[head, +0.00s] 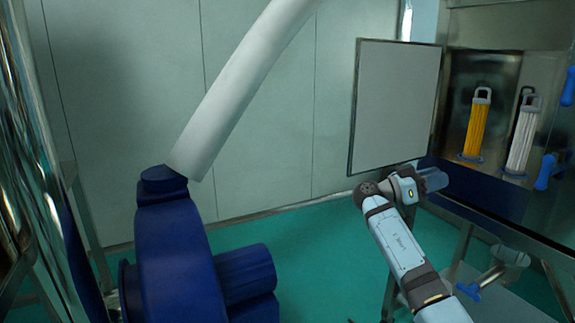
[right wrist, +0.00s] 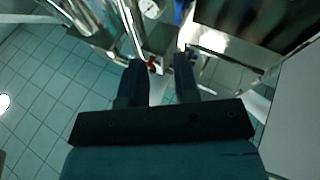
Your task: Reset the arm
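My right arm reaches up from the bottom right of the head view. Its wrist end and gripper (head: 432,181) are by the lower edge of the grey panel, in front of the steel cabinet. The right wrist view shows the two dark fingers of my right gripper (right wrist: 159,78) spread apart. I see nothing held between them. Steel pipes and a small red part lie beyond the fingertips. My left arm and gripper are not in view.
A blue machine (head: 172,245) with a white pipe (head: 240,90) stands left. The grey panel (head: 396,105) stands upright. Yellow (head: 474,128) and white (head: 522,138) handled filters hang in the cabinet at right. Green floor (head: 315,250) shows clear in the middle.

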